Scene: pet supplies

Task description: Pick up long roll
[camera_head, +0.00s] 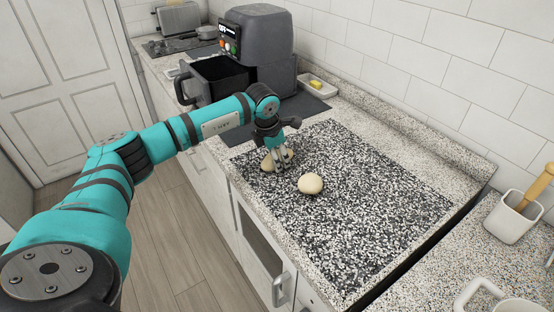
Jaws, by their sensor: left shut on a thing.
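A pale tan long roll (268,163) lies at the left part of the black-and-white speckled board (360,215) on the counter. My left gripper (277,160) comes down on it from above and is shut on it; the fingers hide part of the roll. I cannot tell whether the roll is lifted off the board. A second, rounder roll (310,184) lies on the board just right of and nearer than the gripper, apart from it. My right gripper is not in view.
A dark grey air fryer (257,45) with its drawer (212,80) pulled out stands behind my left arm. A yellow sponge (316,84) lies near the wall. A white holder (512,217) and a white mug (493,299) stand at the right. The board's right part is bare.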

